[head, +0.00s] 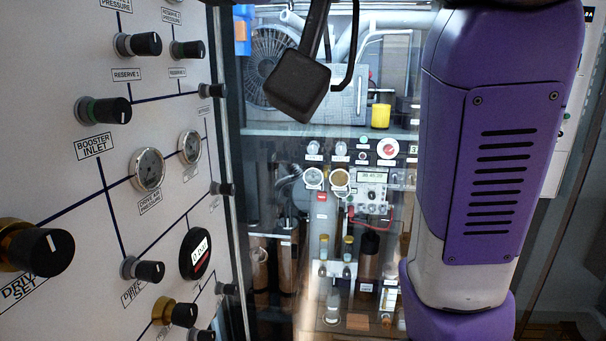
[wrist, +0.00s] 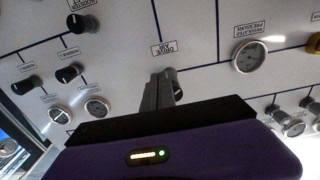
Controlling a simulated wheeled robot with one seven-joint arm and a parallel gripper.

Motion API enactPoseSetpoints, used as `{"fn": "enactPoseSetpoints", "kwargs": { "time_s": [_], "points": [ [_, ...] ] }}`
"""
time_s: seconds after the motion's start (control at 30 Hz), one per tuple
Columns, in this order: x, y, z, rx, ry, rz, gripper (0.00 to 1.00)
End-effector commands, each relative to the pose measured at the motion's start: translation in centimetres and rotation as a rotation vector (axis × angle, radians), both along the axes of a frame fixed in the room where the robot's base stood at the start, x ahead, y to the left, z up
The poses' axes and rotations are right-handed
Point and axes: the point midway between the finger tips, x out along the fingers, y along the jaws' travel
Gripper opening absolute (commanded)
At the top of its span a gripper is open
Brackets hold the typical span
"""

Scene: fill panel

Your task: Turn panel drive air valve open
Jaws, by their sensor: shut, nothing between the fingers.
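In the wrist view the white panel (wrist: 112,50) appears upside down. An inverted label (wrist: 164,48) reading DRIVE AIR is near the middle. The drive air valve, a dark knob (wrist: 178,84), shows beside that label, partly hidden by my fingers. My gripper (wrist: 161,75) is shut with nothing between its fingers. Its fingertips are at or right beside the knob; I cannot tell whether they touch it. The knob's pointer direction is not clear. In the head view the panel (head: 60,75) fills the left side; I cannot make out the drive air knob or my gripper there.
A regulated pressure gauge (wrist: 250,56) and several other knobs surround the spot in the wrist view. In the head view, a booster inlet label (head: 95,145) and a drive set knob (head: 38,250) are on the panel. A cabinet of equipment (head: 330,130) stands behind.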

Motion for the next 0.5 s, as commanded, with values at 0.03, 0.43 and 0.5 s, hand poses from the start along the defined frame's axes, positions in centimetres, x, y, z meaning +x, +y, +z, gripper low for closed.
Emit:
{"fn": "enactPoseSetpoints", "kwargs": {
  "time_s": [0.03, 0.43, 0.5],
  "points": [
    [0.0, -0.3, 0.0, 0.0, 0.0, -0.001, 0.0],
    [-0.6, -4.5, -0.1, -0.002, 0.0, -0.001, 0.0],
    [-0.7, -5.1, -0.1, -0.001, 0.0, -0.001, 0.0]
  ]
}}
